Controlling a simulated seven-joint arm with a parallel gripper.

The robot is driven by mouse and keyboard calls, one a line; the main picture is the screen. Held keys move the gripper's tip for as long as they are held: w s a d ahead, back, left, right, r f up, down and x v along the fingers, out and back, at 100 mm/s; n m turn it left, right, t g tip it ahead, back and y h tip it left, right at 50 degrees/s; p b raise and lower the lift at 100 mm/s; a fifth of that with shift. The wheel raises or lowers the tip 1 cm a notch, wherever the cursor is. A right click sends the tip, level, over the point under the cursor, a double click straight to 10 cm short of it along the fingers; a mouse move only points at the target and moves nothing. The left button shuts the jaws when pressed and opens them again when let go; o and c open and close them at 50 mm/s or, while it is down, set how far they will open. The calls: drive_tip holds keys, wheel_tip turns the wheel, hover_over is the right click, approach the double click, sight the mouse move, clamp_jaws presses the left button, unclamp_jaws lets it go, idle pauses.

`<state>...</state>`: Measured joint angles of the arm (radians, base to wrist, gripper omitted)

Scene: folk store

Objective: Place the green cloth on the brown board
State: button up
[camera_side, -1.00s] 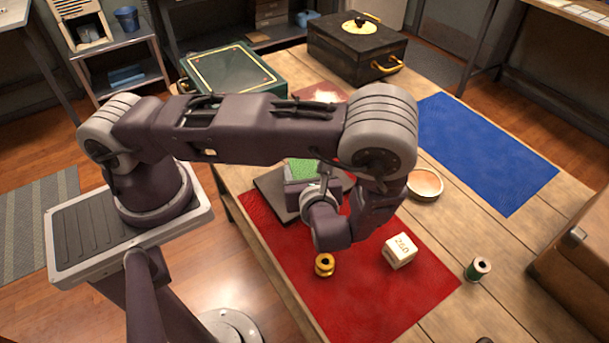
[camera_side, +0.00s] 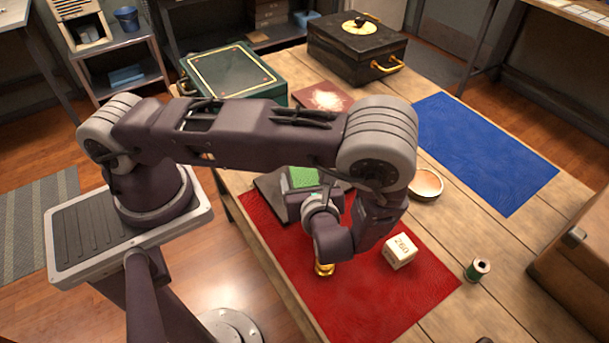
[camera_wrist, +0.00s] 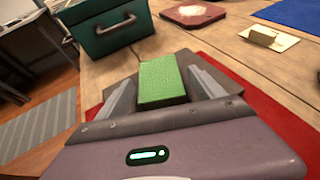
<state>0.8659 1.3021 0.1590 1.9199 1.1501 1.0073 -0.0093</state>
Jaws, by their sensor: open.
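The green cloth (camera_wrist: 163,82) looks like a thick folded block. It lies between the two spread fingers of my gripper (camera_wrist: 163,92) in the wrist view, with a visible gap on at least the right side. In the side view the cloth (camera_side: 304,177) shows just beyond my gripper (camera_side: 297,192), whose fingers are mostly hidden there. A dark grey-brown slab (camera_side: 268,184) lies under and around the cloth. A reddish-brown board (camera_side: 322,97) with a pale patch on top lies farther back, and also shows in the wrist view (camera_wrist: 180,19). Nothing else stands on it.
A green case (camera_side: 235,72) stands left of the reddish-brown board, and a black box (camera_side: 357,50) stands behind it. A red mat (camera_side: 400,295) holds a brass spool (camera_side: 324,270) and a cream cube (camera_side: 400,251).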

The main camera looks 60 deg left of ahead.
drive_tip(key=v, duration=1)
drive_tip(key=shift+r, duration=0.3)
drive_tip(key=s+a+r+n+h, duration=0.1)
drive_tip(key=s+r+n+h, duration=0.2)
drive_tip(key=r+n, duration=0.4)
drive_tip(key=s+a+r+n+h, duration=0.2)
drive_tip(key=s+r+n+h, duration=0.2)
drive_tip(key=r+n, duration=0.4)
drive_tip(key=s+a+r+n+h, duration=0.1)
drive_tip(key=s+r+n+h, duration=0.3)
drive_tip(key=r+n, duration=0.3)
wheel_tip(320, 180, up, 4)
drive_tip(key=shift+a+r+h, duration=0.1)
drive_tip(key=shift+a+h, duration=0.3)
drive_tip(key=shift+h, duration=0.3)
